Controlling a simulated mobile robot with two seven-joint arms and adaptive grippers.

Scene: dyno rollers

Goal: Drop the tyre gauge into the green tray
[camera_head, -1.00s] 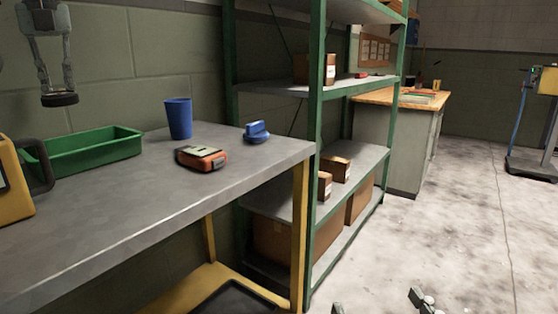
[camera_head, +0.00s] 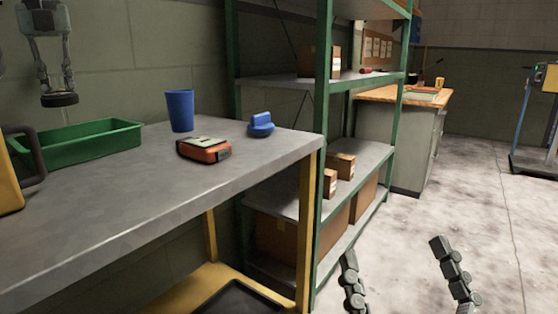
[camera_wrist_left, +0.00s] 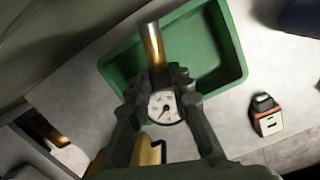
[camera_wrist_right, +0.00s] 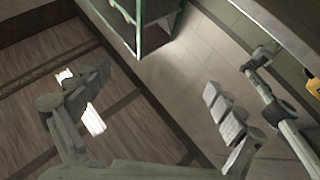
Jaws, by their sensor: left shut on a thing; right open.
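The tyre gauge, with a round white dial (camera_wrist_left: 164,107) and a brass stem, is held between the fingers of my left gripper (camera_wrist_left: 162,85). In the head view my left gripper (camera_head: 58,92) hangs at the upper left, shut on the gauge, whose dark round edge (camera_head: 60,100) shows at its tips. The green tray (camera_head: 95,142) lies on the grey bench below; in the left wrist view the tray (camera_wrist_left: 228,60) is behind the gauge, with a clear gap in height in the head view. My right gripper (camera_head: 394,250) is open and empty over the floor; it also shows in the right wrist view (camera_wrist_right: 158,85).
On the bench (camera_head: 130,205) stand a blue cup (camera_head: 180,110), an orange device (camera_head: 204,150), a blue object (camera_head: 261,125) and a yellow case (camera_head: 8,185) beside the tray. A green-framed shelf (camera_head: 322,130) stands beyond the bench end. The floor on the right is open.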

